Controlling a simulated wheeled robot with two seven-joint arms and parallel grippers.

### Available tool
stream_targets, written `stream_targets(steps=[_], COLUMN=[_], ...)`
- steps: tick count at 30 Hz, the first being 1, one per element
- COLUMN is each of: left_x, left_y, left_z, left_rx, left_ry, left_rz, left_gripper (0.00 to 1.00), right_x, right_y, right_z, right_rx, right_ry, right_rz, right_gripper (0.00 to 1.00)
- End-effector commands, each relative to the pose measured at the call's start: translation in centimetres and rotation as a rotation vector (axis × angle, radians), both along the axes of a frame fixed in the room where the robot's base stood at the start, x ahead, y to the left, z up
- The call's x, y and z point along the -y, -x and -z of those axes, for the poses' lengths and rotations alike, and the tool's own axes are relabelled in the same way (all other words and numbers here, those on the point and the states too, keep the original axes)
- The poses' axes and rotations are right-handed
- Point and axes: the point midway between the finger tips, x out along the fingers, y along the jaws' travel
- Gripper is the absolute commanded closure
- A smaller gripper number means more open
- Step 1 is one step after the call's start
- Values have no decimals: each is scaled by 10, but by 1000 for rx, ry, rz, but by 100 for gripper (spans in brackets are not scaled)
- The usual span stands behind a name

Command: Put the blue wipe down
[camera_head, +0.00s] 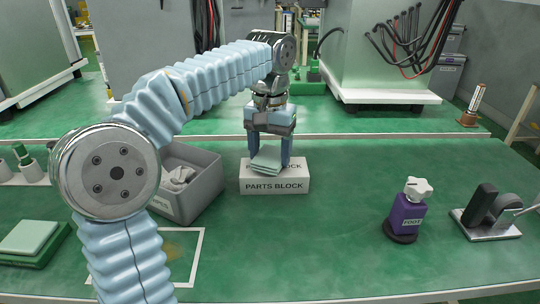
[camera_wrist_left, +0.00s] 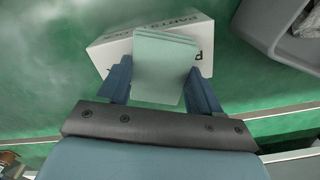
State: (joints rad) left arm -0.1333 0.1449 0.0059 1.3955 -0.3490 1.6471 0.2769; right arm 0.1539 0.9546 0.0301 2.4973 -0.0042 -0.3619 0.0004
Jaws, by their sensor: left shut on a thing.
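My left gripper (camera_head: 271,160) is shut on a folded pale blue-green wipe (camera_head: 265,159), which I take as the blue wipe. In the left wrist view, the wipe (camera_wrist_left: 163,66) shows as a flat layered pad between the two fingers. The gripper points down over the white parts block (camera_head: 274,186), and the wipe overlaps part of its lettering. I cannot tell whether the wipe touches the block. The block also shows behind the wipe in the left wrist view (camera_wrist_left: 110,54). My right gripper is not in view.
A grey bin (camera_head: 203,199) holding crumpled pale material stands left of the block. A similar pale green pad (camera_head: 28,236) lies on a green tray at far left. A purple bottle (camera_head: 407,217) and a metal-based device (camera_head: 487,222) stand right. The mat's middle front is clear.

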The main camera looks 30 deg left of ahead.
Motion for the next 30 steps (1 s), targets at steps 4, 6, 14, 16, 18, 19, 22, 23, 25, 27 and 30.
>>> stream_targets(steps=[4,6,14,16,18,19,22,23,25,27,30], left_x=[0,0,0,0,0,0,0,0,0,0,0], left_y=[0,0,0,0,0,0,0,0,0,0,0], left_z=[9,9,13,12,12,12,12,12,11,11,3], left_rx=[1,1,0,0,0,0,1,1,1,1,3], left_ry=[1,1,0,1,1,1,1,1,1,1,1], left_rz=[-1,-1,-1,-1,-1,-1,-1,-1,-1,-1,-1], left_gripper=[69,69,69,25,14,10,10,10,10,10,10], right_x=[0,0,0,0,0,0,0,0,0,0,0], right_y=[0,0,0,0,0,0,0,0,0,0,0], right_z=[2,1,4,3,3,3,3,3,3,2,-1], right_rx=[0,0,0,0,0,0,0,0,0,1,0], right_ry=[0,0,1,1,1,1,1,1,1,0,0], right_rz=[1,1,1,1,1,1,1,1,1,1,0], right_gripper=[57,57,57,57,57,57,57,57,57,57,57])
